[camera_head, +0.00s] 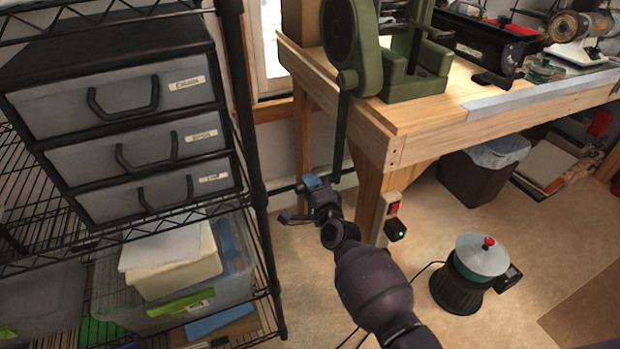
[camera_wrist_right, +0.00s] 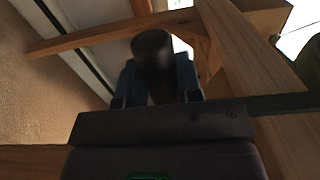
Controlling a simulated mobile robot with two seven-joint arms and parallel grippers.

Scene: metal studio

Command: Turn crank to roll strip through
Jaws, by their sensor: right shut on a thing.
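The green rolling mill (camera_head: 410,75) stands on the near left corner of the wooden bench. Its dark crank arm (camera_head: 341,135) hangs almost straight down past the bench edge. My right gripper (camera_head: 316,186) is at the lower end of the crank arm, shut on the crank handle. In the right wrist view the dark round handle (camera_wrist_right: 152,48) sits between my blue finger pads. The gripper covers part of the handle in the head view. I cannot make out a strip at the rollers. My left gripper is not in view.
A wire shelf with a grey drawer unit (camera_head: 130,110) stands close on the left, its black post (camera_head: 243,110) near my gripper. The bench leg (camera_head: 370,185) and a red switch (camera_head: 394,208) are just right. A lidded pot (camera_head: 481,255) stands on the floor.

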